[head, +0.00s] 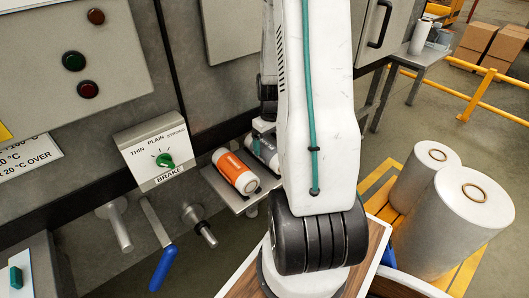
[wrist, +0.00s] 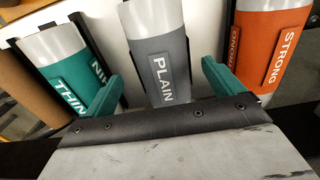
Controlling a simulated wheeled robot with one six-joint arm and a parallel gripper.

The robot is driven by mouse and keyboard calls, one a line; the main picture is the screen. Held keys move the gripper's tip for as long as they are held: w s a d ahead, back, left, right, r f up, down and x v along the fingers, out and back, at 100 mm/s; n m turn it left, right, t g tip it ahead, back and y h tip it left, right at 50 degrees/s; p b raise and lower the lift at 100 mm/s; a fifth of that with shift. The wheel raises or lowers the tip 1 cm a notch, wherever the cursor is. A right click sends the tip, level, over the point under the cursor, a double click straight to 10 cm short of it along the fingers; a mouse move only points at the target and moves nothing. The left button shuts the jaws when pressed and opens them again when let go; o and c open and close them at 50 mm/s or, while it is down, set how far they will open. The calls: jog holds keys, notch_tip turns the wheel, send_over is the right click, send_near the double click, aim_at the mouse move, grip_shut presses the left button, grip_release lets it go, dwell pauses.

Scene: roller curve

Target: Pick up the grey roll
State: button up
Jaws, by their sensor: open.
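The grey roll (wrist: 168,62), labelled PLAIN with a pale end, lies in the middle of the wrist view. My gripper (wrist: 160,72) is open, with one green finger to each side of the grey roll in the picture; I cannot tell how deep the fingers reach. The left finger overlaps the teal THIN roll (wrist: 68,72) in the picture. In the head view the grey roll (head: 266,153) shows only partly beside my arm, which hides the rest.
The orange STRONG roll (wrist: 272,40) lies to the right in the wrist view and on a small shelf (head: 221,190) in the head view. A brake panel (head: 157,150) and a blue-handled lever (head: 161,262) are left of it. White rolls (head: 468,222) stand at right.

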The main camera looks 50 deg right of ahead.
aim_at(268, 154)
notch_tip(268, 154, down, 6)
jog(key=shift+w+a, duration=0.1)
jog(key=shift+w, duration=0.05)
jog(key=c, duration=1.4)
jog(key=shift+r, duration=0.1)
